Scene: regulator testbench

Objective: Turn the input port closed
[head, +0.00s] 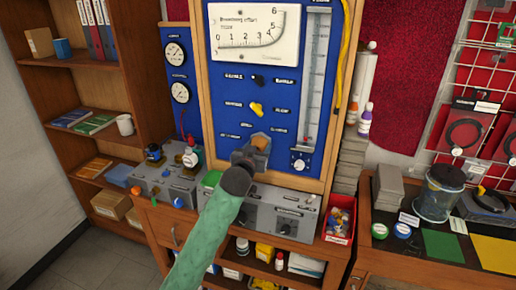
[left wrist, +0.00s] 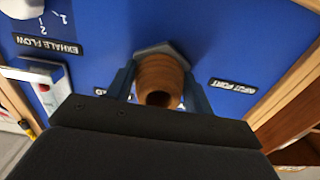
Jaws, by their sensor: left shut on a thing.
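The input port is a ribbed brown-orange round fitting (left wrist: 160,75) with a hollow end and a grey hex collar, mounted on the blue panel (left wrist: 215,30). An upside-down "INPUT PORT" label (left wrist: 232,87) sits beside it in the left wrist view. My left gripper (left wrist: 160,92) has one finger on each side of the fitting and is shut on it. In the head view the left gripper (head: 252,152) is at the panel's lower middle, partly hiding the fitting (head: 261,141). My right gripper is not in view.
A yellow knob (head: 256,108) and a black knob (head: 257,79) sit above on the panel. Grey boxes with knobs (head: 165,185) stand on the bench below. A flow tube (head: 315,80) is at the panel's right. A red bin (head: 340,217) stands at lower right.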

